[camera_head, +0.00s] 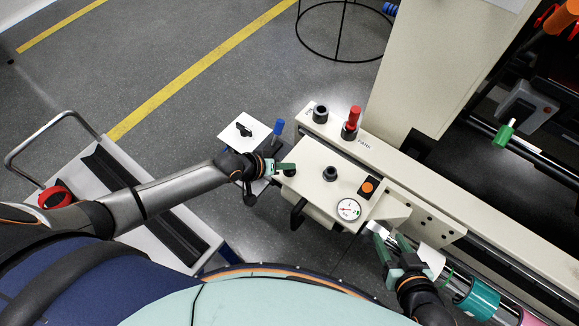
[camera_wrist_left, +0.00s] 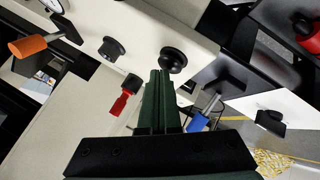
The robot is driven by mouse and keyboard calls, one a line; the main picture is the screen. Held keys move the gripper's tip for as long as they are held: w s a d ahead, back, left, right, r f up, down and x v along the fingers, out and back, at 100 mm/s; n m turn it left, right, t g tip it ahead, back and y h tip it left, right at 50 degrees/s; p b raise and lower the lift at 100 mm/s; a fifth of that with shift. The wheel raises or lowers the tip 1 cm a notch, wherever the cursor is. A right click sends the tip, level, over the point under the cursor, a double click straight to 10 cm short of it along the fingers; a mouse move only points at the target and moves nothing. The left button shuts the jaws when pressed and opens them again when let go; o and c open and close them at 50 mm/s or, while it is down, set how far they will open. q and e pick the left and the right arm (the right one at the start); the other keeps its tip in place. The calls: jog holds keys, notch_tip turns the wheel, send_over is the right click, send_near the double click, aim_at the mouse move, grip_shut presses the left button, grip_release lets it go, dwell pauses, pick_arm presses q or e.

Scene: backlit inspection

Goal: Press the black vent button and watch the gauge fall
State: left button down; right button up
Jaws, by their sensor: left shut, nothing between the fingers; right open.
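The pale panel box (camera_head: 313,160) carries a round white gauge (camera_head: 348,209); its needle is too small to read. A black round button (camera_head: 289,172) is at the box's left end, and it also shows in the left wrist view (camera_wrist_left: 173,60). No label shows which one is the vent. My left gripper (camera_head: 287,167) is shut and empty, its fingertips close by the left-end button; I cannot tell whether they touch. My right gripper (camera_head: 391,244) is open, below the gauge.
A red-handled knob (camera_head: 353,118) and a black knob (camera_head: 320,113) stand on the rail behind the box. A blue-handled part (camera_head: 278,127) and a white plate (camera_head: 245,131) lie beyond my left gripper. White and teal rolls (camera_head: 479,299) are right of my right gripper.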

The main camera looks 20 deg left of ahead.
aim_at(286, 171)
dwell(0.3)
pick_arm(q)
jog(key=shift+r+p, duration=0.75)
jog(key=shift+p, duration=0.15)
notch_tip(286, 171, up, 5)
jog(key=p, duration=0.5)
dwell(0.4)
